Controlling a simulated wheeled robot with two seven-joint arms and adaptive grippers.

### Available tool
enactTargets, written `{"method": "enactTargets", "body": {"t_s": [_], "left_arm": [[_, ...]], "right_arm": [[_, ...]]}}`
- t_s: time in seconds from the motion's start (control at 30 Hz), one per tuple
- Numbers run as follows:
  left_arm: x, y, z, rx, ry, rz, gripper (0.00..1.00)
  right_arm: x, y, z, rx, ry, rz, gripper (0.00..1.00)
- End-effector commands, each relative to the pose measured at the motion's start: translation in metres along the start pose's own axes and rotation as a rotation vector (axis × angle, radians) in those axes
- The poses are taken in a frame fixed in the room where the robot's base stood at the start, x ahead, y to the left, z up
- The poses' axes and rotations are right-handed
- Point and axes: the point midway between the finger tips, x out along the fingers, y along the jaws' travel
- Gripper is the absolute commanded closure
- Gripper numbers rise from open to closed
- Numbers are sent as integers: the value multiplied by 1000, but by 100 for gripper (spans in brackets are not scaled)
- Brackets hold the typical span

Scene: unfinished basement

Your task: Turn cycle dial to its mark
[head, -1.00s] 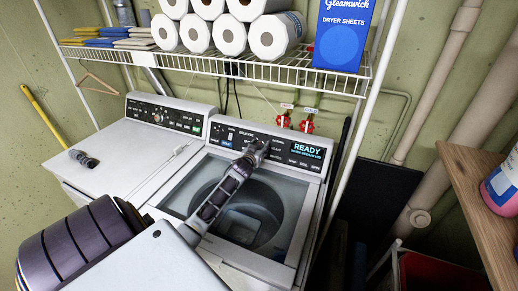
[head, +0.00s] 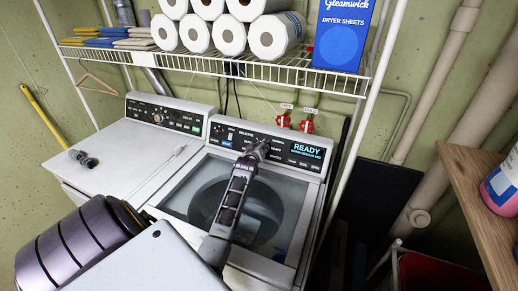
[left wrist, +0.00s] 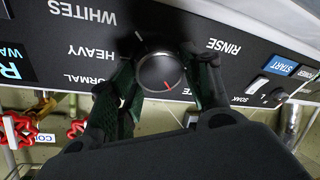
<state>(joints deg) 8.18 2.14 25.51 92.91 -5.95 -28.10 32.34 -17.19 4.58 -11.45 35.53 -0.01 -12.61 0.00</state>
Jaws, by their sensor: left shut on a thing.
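The cycle dial (left wrist: 158,72) is a dark round knob on the washer's black control panel (head: 284,147). In the left wrist view its red pointer line faces the bottom right of the picture, and a pale mark line (left wrist: 139,32) shows on the upper-left side, near WHITES. My left gripper (head: 262,148) is at the panel, with one finger on each side of the dial, shut on it. In the head view the gripper hides most of the dial. My right gripper is not in view.
The washer display (head: 308,149) reads READY. A wire shelf (head: 215,66) with paper rolls and a blue dryer-sheets box (head: 342,35) hangs above. Red valves (head: 307,125) sit behind the panel. A dryer (head: 140,150) stands left, and a wooden shelf (head: 478,205) juts in at right.

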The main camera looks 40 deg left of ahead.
Motion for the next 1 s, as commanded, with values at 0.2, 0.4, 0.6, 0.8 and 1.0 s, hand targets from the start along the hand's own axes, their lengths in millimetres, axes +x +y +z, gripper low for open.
{"method": "enactTargets", "body": {"t_s": [0.2,0.4,0.6,0.8,1.0], "left_arm": [[0,0,-1,-30,-2,-5,75],[0,0,-1,-31,-2,-6,75],[0,0,-1,-30,-1,-6,46],[0,0,-1,-30,-1,-6,30],[0,0,-1,-30,-2,-6,30]], "right_arm": [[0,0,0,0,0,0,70],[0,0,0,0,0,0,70],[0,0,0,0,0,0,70],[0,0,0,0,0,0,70],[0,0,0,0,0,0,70]]}}
